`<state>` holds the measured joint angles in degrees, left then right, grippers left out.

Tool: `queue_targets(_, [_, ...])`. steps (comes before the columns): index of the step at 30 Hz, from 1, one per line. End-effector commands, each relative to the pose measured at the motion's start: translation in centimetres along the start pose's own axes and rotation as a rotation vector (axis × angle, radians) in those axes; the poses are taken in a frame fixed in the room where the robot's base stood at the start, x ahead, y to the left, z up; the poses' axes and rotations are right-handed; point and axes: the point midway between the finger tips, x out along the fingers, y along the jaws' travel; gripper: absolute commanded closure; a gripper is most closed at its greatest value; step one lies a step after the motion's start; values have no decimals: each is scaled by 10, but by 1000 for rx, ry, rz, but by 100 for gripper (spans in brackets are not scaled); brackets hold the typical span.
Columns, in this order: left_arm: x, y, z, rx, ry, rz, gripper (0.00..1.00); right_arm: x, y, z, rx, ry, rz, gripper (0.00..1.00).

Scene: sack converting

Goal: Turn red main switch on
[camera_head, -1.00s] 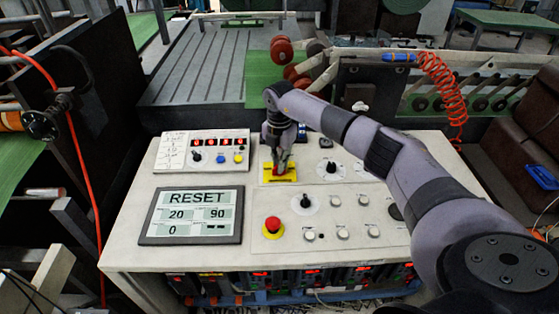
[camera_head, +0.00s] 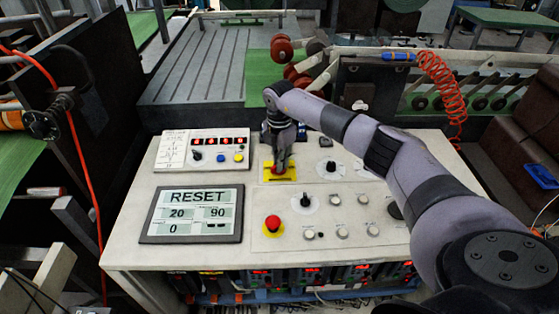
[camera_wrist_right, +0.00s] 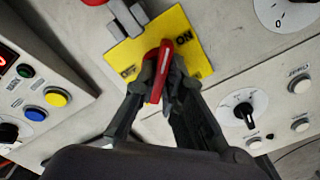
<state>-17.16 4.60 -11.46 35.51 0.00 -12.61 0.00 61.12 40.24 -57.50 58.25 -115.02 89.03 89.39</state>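The red main switch handle (camera_wrist_right: 160,72) stands on a yellow plate (camera_wrist_right: 118,58) with OFF at its left and ON at its upper right in the right wrist view. The handle's length lies between the two labels, nearly upright in that picture. My right gripper (camera_wrist_right: 163,80) has its fingers on both sides of the handle and looks shut on it. In the head view the right gripper (camera_head: 281,168) points down at the yellow plate (camera_head: 268,174) and covers most of the handle. My left gripper is not in view.
A RESET display (camera_head: 192,214) and a red emergency button (camera_head: 272,224) lie nearer on the light console. A small panel (camera_head: 203,150) with blue and yellow buttons is to the left. A black rotary knob (camera_wrist_right: 244,112) is right of the plate.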

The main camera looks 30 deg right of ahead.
Motion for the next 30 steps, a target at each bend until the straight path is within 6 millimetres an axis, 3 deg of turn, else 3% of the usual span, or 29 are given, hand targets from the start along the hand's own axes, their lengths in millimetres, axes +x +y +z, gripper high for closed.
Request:
queue_targets(9, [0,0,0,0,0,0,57,-1,1,0,0,0,2,70])
queue_targets(19, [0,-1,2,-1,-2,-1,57,-4,1,0,-1,0,3,70])
queue_targets(23, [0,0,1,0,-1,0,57,-21,1,1,0,0,4,70])
queue_targets(30, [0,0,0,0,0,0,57,-72,1,1,-1,-1,6,70])
